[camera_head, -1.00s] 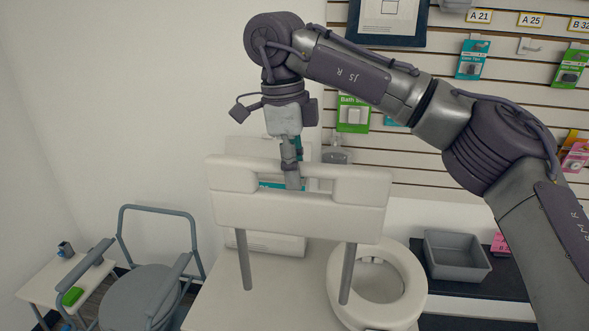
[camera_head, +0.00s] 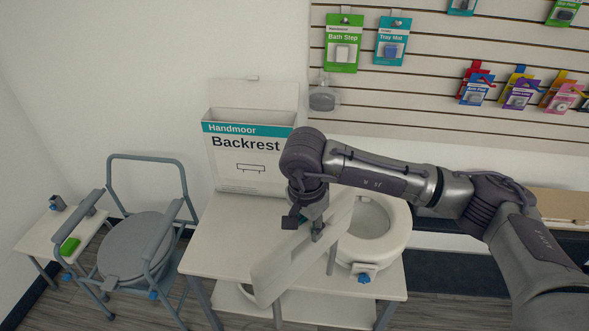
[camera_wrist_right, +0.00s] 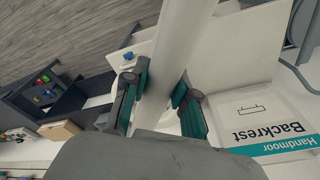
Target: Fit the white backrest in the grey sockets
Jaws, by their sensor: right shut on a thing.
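The white backrest (camera_head: 285,268) is held in the air in front of the white table, turned so that its panel runs from lower left to upper right in the head view. Its two grey legs point down. My right gripper (camera_head: 317,231) is shut on the backrest's top part. In the wrist view the gripper's teal-padded fingers (camera_wrist_right: 158,95) sit on both sides of the white backrest (camera_wrist_right: 178,45). I cannot make out the grey sockets in these frames. My left gripper is not in view.
The white table (camera_head: 220,235) bears a Backrest box (camera_head: 245,165) and a white raised toilet seat (camera_head: 387,245) close to the backrest. A grey-blue commode chair (camera_head: 140,245) and a small side table (camera_head: 40,245) stand at left. Floor shows in front.

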